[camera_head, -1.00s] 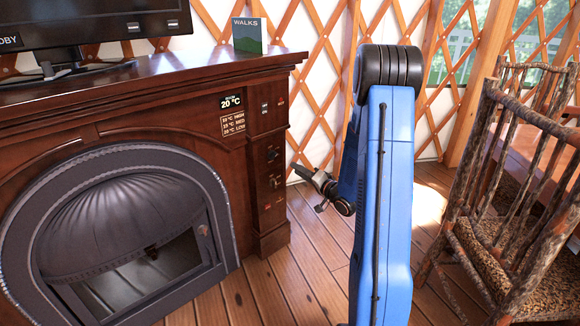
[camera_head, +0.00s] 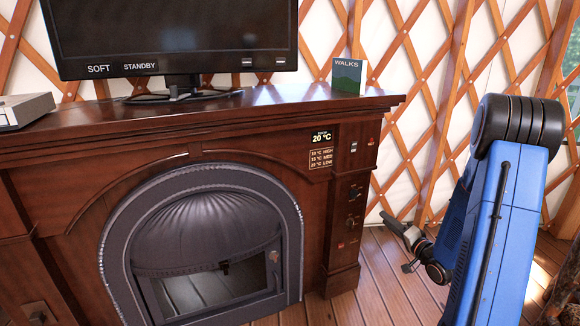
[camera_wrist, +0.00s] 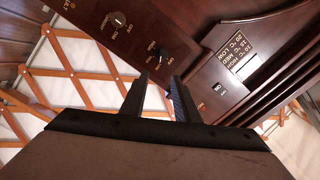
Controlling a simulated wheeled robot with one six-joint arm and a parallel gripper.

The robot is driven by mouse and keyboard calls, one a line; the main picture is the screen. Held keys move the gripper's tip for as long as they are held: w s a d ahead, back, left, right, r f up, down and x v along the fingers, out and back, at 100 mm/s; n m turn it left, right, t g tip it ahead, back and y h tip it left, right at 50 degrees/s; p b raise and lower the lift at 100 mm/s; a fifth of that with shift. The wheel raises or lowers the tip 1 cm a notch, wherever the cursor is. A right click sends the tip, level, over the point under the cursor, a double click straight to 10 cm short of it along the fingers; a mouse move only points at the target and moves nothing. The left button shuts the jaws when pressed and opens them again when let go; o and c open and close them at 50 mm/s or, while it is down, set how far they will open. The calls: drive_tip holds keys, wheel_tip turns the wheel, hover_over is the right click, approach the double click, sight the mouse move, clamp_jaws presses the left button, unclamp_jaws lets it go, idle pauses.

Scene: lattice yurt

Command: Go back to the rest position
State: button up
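My gripper (camera_head: 396,232) is at the end of my blue arm, at the right of the head view. It is beside the right end of the dark wooden fireplace (camera_head: 225,125), in the air above the plank floor. In the wrist view the two dark fingers of my gripper (camera_wrist: 160,85) stand apart with a clear gap and nothing between them. The knobs (camera_wrist: 118,18) on the fireplace's side panel show beyond the fingers in that view. Whether the fingers touch the panel cannot be told, but they look apart from it.
On the mantel are a television (camera_head: 170,35), a "WALKS" book (camera_head: 349,77) and a grey box (camera_head: 24,110) at the left. The arched metal firebox (camera_head: 200,235) is below. A lattice wall (camera_head: 420,60) stands behind. Plank floor (camera_head: 385,275) shows right of the fireplace.

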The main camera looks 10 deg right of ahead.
drive_tip(key=s+a+r+n+g+h, duration=0.4)
drive_tip(key=s+a+r+g+h, duration=0.3)
drive_tip(key=r, duration=0.4)
drive_tip(key=s+a+r+n+g+y, duration=0.1)
drive_tip(key=s+a, duration=0.4)
drive_tip(key=s, duration=0.5)
drive_tip(key=s+a+n+g+y, duration=0.1)
drive_tip(key=s+a, duration=0.4)
drive_tip(key=s, duration=0.6)
drive_tip(key=s+a+r+n+g+y, duration=0.1)
drive_tip(key=s+a+n+g, duration=0.2)
drive_tip(key=s+a, duration=0.3)
drive_tip(key=s, duration=0.4)
drive_tip(key=shift+s+r+n+g, duration=0.3)
drive_tip(key=shift+g, duration=0.1)
drive_tip(key=shift+d, duration=0.1)
